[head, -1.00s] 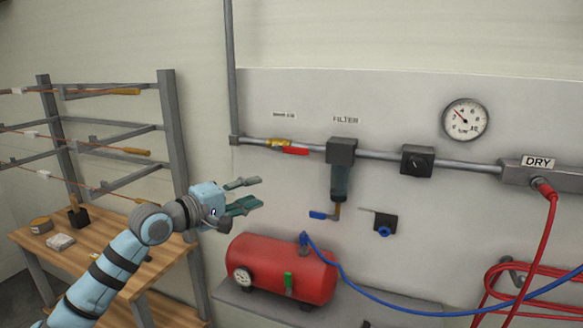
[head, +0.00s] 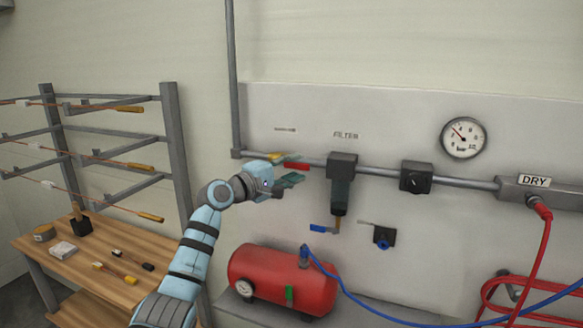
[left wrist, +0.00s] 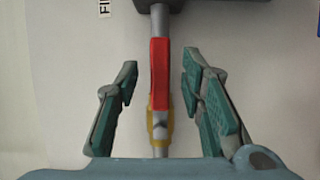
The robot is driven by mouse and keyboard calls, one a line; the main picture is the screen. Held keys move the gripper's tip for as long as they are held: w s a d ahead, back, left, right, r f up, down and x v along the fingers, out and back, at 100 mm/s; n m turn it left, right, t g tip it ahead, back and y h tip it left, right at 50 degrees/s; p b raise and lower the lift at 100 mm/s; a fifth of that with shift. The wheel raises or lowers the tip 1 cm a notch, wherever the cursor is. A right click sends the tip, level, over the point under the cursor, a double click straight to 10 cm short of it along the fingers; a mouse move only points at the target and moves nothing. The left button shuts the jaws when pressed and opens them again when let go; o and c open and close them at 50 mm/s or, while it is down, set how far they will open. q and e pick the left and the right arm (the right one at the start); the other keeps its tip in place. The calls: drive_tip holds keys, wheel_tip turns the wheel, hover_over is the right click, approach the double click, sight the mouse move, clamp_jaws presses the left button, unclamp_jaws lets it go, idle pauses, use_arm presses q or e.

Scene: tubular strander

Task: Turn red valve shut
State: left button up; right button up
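The red valve handle (head: 296,166) lies along the grey pipe, in line with it, left of the filter (head: 341,166). In the left wrist view the red handle (left wrist: 160,72) runs along the pipe from the yellow valve body (left wrist: 159,128). My left gripper (head: 296,169) is in front of the valve and partly covers it. In the left wrist view its two fingers (left wrist: 158,78) are spread on either side of the handle, with a gap to it on both sides. Whether the fingertips reach the handle's depth is unclear. My right gripper is not in view.
A red tank (head: 283,278) sits below on a ledge. A pressure gauge (head: 464,138) and a dryer box (head: 540,190) are to the right. A wooden bench (head: 120,255) and rack stand at left.

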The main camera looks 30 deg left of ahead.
use_arm(q)
clamp_jaws()
